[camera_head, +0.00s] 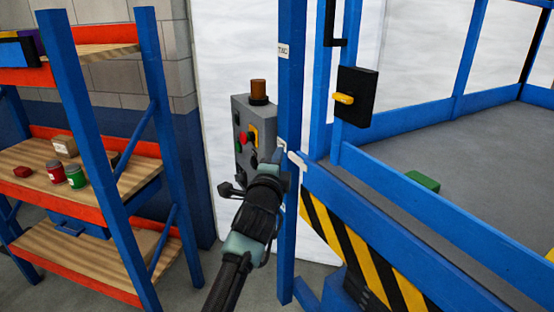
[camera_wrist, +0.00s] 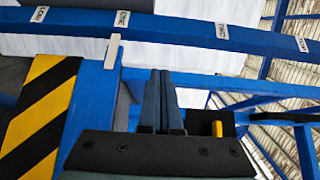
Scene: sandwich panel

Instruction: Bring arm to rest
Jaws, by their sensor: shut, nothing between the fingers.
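My arm reaches up from the bottom middle of the head view, in front of the blue post (camera_head: 290,80) and just below the grey control box (camera_head: 240,115). In the wrist view my gripper (camera_wrist: 161,74) has its two dark fingers together, with nothing between them. In the head view its fingertips are hard to make out against the post. The control box carries a red button, a yellow part and an amber lamp (camera_head: 258,92) on top. My wrist hides the area below it.
A shelf rack (camera_head: 82,120) with jars and boxes stands at the left. A blue frame with a yellow-black striped panel (camera_head: 350,250) and a black box with a yellow handle (camera_head: 345,98) is close at the right. A green block (camera_head: 422,181) lies on the grey platform inside.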

